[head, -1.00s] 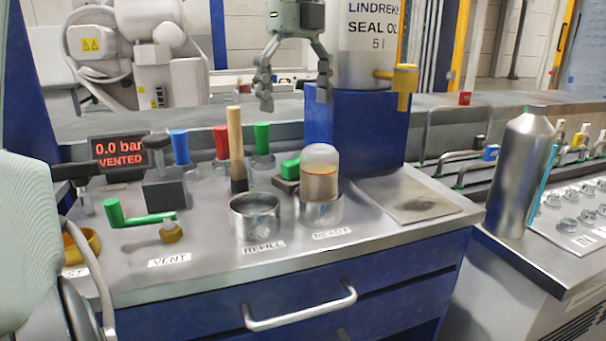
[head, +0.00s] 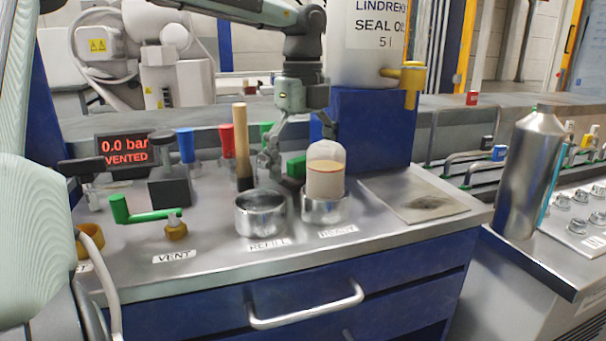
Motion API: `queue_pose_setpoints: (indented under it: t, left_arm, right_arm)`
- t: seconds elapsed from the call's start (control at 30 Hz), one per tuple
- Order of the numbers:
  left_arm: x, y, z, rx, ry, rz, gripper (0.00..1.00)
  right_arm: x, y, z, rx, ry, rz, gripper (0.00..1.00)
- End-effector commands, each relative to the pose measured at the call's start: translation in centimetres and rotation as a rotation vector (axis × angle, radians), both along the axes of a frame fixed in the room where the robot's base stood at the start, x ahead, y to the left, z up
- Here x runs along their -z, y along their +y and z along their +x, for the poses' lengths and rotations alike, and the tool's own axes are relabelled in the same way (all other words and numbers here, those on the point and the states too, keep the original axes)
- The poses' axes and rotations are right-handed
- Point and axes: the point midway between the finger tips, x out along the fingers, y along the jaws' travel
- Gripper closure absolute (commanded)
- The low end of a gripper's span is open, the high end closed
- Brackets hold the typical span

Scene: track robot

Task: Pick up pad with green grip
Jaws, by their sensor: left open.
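The pad with the green grip (head: 296,167) sits on the metal bench top behind the jar in the READY cup. Only part of its green grip shows; its dark base is mostly hidden by the jar and my gripper. My left gripper (head: 299,156) points down over the pad, open and empty. One finger is to the left of the green grip. The other is on the right, its tip partly hidden behind the jar. I cannot tell whether the fingers touch the grip. My right gripper is not in view.
The domed jar (head: 325,178) stands close in front of the pad. An empty REFILL cup (head: 260,214), a wooden-handled tool (head: 242,140) and a red-capped item (head: 227,138) are to the left. A blue block (head: 375,125) carrying the oil can (head: 365,62) stands behind right.

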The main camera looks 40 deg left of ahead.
Motion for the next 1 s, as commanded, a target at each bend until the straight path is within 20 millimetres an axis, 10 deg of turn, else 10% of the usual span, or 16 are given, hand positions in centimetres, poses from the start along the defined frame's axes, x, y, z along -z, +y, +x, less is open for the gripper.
queue_pose_setpoints:
  t: [0.13, 0.6, 1.0]
  left_arm:
    - [0.0, 0.0, 0.0, 0.0, 0.0, 0.0, 0.07]
    - [-0.1, 0.0, 0.0, 0.0, 0.0, 0.0, 0.65]
    - [-1.4, 0.0, 0.0, -0.001, -0.002, 0.001, 0.65]
  right_arm:
    - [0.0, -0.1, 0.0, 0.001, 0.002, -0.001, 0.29]
    - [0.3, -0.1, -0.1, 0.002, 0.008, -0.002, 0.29]
    - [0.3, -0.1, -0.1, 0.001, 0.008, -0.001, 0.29]
